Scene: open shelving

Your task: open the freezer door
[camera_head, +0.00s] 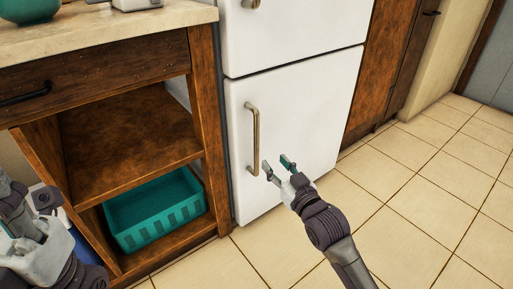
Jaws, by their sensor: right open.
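A white fridge-freezer fills the upper middle of the head view, with an upper door (300,35) and a lower door (306,110). Both look shut, with a thin dark seam between them. The lower door has a vertical metal handle (253,138) near its left edge. My right gripper (277,164) is open and empty, just right of the lower end of that handle, with its fingers pointing toward the door. I cannot tell whether it touches the door. My left arm shows at the lower left corner; its fingertips are not clearly visible.
Left of the fridge stands a wooden open shelf unit (205,110) with a pale countertop (100,35). A teal basket (155,212) sits on its low shelf. A tall wooden cabinet (385,60) is right of the fridge. The tiled floor (420,190) on the right is clear.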

